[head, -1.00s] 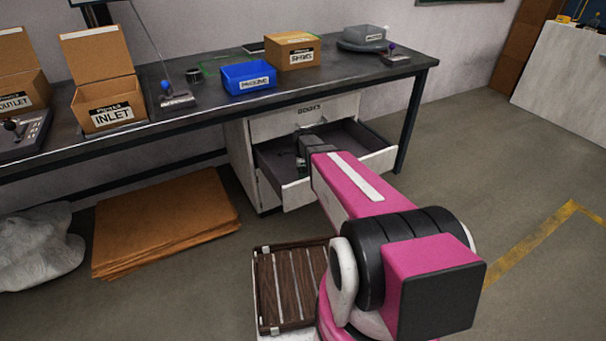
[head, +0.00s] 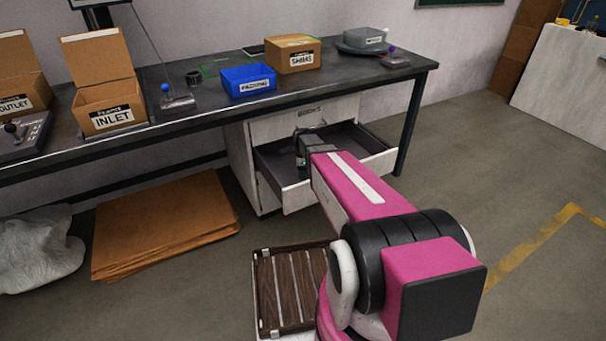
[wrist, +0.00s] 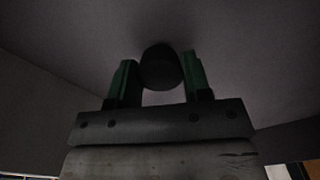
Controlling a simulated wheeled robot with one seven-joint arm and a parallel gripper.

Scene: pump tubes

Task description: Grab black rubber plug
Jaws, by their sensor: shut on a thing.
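A round black rubber plug (wrist: 160,66) shows in the wrist view, between the two green fingers of my gripper (wrist: 160,75). The gripper is shut on the plug, inside the drawer. In the head view my gripper (head: 302,158) reaches into the left part of the open drawer (head: 352,138), and the plug cannot be made out there, hidden by my wrist. Whether the plug touches the drawer floor I cannot tell.
The workbench (head: 205,115) above holds an inlet box (head: 112,110), a blue bin (head: 248,82), and a shims box (head: 293,54). Flat cardboard (head: 165,225) lies on the floor at left. The floor at right is open.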

